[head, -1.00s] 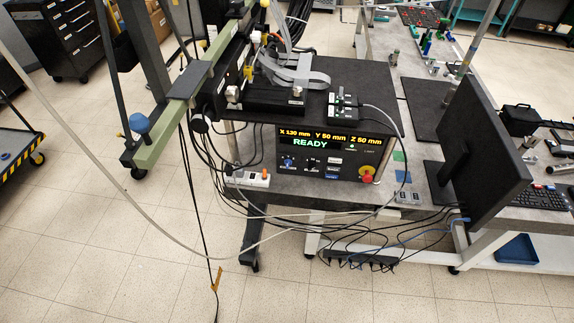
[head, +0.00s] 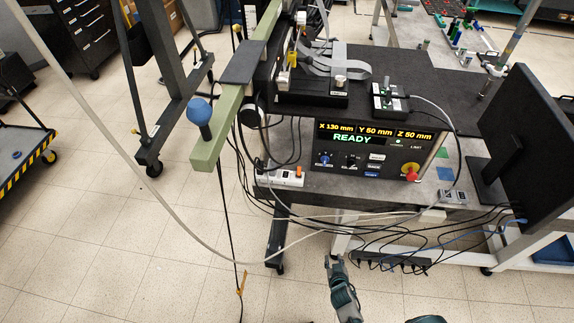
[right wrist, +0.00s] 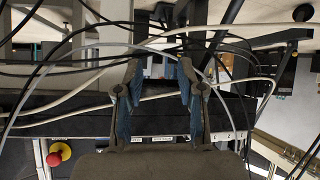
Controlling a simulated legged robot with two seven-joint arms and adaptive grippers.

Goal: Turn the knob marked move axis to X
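The control box has a front panel (head: 388,150) whose display (head: 352,134) reads READY, with X, Y and Z values in mm. Below the display are a blue knob (head: 324,159) and a black knob (head: 351,161). Their markings are too small to read, so I cannot tell which is marked move axis or where it points. My right gripper (head: 334,262) is below and in front of the box, apart from the panel. In the right wrist view its two blue-padded fingers (right wrist: 160,75) are spread with nothing held. My left gripper is not in view.
A red stop button on a yellow base (head: 411,173) is at the panel's right. Loose cables (head: 350,222) hang below the table front, and several cross the right wrist view. A power strip (head: 285,177) lies left of the panel. A monitor (head: 530,140) stands right.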

